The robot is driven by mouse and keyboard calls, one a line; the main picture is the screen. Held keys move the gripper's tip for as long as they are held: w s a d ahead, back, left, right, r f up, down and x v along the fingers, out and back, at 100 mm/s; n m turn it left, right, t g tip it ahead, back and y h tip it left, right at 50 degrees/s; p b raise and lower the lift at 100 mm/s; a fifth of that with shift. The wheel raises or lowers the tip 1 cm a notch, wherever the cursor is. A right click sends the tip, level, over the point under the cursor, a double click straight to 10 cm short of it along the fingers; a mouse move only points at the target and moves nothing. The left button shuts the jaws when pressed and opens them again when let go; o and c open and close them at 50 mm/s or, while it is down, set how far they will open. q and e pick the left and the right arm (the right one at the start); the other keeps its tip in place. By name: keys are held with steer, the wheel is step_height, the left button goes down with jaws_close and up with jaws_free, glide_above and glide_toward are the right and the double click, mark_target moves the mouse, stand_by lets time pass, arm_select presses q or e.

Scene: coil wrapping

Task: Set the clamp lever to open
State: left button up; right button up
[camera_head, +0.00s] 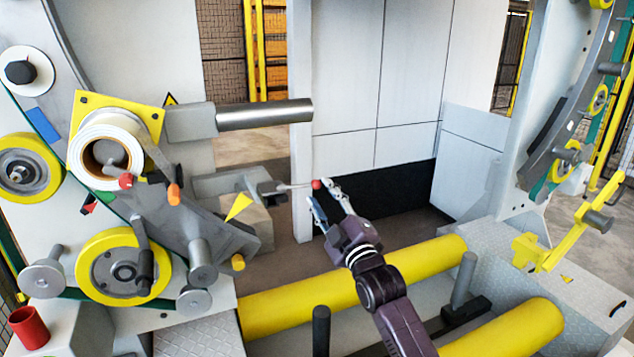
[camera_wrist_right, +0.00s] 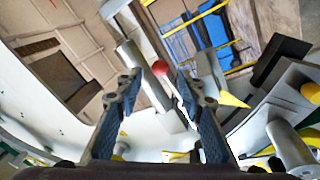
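The clamp lever (camera_head: 297,186) is a thin rod with a red ball knob (camera_head: 317,184). It sticks out roughly level to the right from a grey bracket (camera_head: 232,187) on the machine. My right gripper (camera_head: 323,191) is open, with its fingertips around or just short of the red knob. In the right wrist view the knob (camera_wrist_right: 160,67) shows between the two fingertips (camera_wrist_right: 160,84), with gaps on both sides. I cannot tell whether a finger touches it. My left gripper is not in view.
A grey cylinder (camera_head: 265,113) juts out above the lever. The left machine carries a white tape roll (camera_head: 105,152) and yellow-rimmed wheels (camera_head: 122,268). Yellow rollers (camera_head: 300,303) lie below my right arm. A yellow latch (camera_head: 560,240) stands at right.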

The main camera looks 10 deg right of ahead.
mark_target(318, 187)
steer(key=shift+p+x, duration=0.5)
steer(key=shift+x, duration=2.05)
steer(key=shift+d+f, duration=0.1)
steer(key=shift+d, duration=0.05)
steer(key=shift+c, duration=0.4)
jaws_close()
